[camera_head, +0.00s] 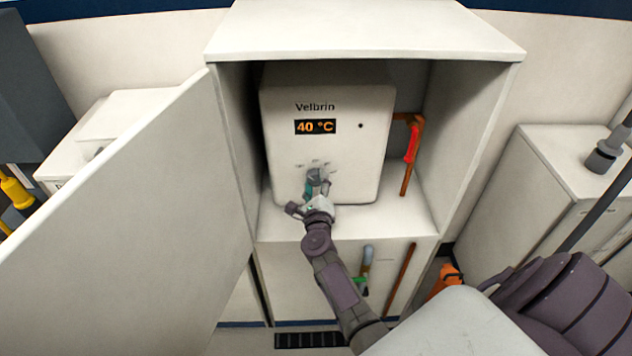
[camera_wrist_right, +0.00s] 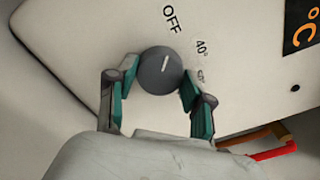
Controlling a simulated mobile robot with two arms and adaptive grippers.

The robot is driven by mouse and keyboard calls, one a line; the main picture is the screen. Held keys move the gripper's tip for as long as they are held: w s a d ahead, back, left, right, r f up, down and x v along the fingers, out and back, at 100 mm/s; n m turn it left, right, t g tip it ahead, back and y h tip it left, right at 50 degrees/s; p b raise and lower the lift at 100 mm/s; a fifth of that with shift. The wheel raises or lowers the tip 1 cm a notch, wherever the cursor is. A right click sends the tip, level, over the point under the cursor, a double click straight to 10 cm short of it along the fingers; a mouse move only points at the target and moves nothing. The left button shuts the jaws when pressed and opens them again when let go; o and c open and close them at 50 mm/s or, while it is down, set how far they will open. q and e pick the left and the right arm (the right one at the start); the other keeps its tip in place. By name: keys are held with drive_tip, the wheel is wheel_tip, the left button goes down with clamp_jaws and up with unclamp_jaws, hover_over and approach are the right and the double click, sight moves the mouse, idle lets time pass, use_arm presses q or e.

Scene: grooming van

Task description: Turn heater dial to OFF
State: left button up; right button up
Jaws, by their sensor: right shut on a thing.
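The white heater (camera_head: 350,160) marked "Velbrin" stands in an open cabinet, its orange display (camera_head: 315,126) reading 40 °C. The round grey dial (camera_wrist_right: 160,71) is low on its front. Its white line points roughly toward the OFF label (camera_wrist_right: 172,19); the 40° label (camera_wrist_right: 202,46) is to the right. My right gripper (camera_head: 317,181) reaches up to the dial and mostly hides it in the head view. In the right wrist view, the gripper's teal-padded fingers (camera_wrist_right: 154,86) sit either side of the dial, shut on it. My left gripper is not in view.
The cabinet (camera_head: 365,30) has side walls around the heater, and its door (camera_head: 130,215) stands open at left. A copper pipe with a red handle (camera_head: 411,145) is right of the heater. White cabinets (camera_head: 575,160) stand further right.

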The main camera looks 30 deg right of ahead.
drive_tip(key=shift+n, duration=0.4)
drive_tip(key=o, duration=1.2)
drive_tip(key=shift+c, duration=0.2)
drive_tip(key=v, duration=0.7)
drive_tip(key=shift+s, duration=0.25)
drive_tip(key=shift+a, duration=0.1)
